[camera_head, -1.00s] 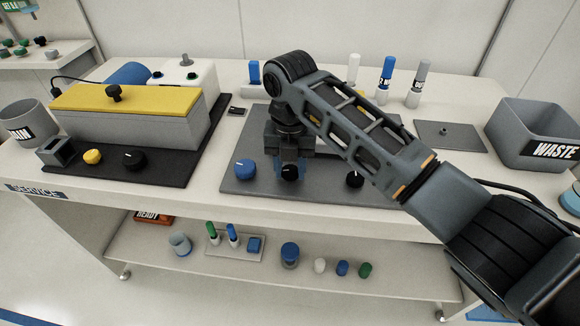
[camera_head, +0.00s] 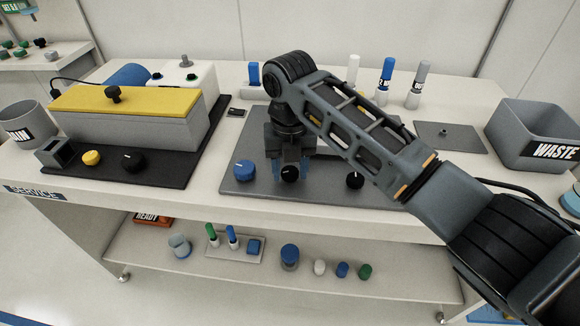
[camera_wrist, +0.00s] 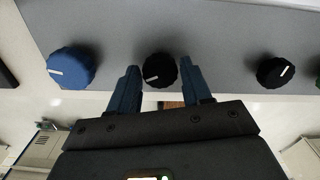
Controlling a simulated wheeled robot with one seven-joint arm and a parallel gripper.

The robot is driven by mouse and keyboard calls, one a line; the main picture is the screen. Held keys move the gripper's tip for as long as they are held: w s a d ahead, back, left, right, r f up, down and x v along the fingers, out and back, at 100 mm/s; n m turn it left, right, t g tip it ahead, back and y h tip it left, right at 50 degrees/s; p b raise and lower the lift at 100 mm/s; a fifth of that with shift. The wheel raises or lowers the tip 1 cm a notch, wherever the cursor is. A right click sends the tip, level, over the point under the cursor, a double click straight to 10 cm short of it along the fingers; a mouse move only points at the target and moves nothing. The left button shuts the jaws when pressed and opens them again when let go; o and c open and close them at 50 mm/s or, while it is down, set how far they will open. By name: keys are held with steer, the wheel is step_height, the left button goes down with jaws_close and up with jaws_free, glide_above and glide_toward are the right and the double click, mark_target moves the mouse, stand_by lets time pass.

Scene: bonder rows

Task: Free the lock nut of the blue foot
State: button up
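The blue knob (camera_head: 244,170) has a white mark and sits at the left front of the grey plate (camera_head: 236,190). It shows at the left of the wrist view (camera_wrist: 71,68), apart from my gripper. My gripper (camera_head: 290,172) points down over a black knob (camera_head: 289,174) to the right of the blue one. In the wrist view its blue fingers (camera_wrist: 160,75) stand on either side of this black knob (camera_wrist: 159,70), very close to it. I cannot tell whether they touch it. A second black knob (camera_head: 355,181) sits farther right. My arm hides the plate's back part.
A yellow-lidded grey box (camera_head: 125,120) stands left on a black mat. A grey WASTE bin (camera_head: 540,140) stands far right. Blue, white and grey upright items stand behind my arm. The lower shelf holds small cups and bottles. The bench front edge is close before the knobs.

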mark_target(290, 173)
steer(key=shift+o, duration=1.3)
step_height(290, 173, up, 8)
steer(key=shift+f+b, duration=0.1)
steer(key=shift+b, duration=0.3)
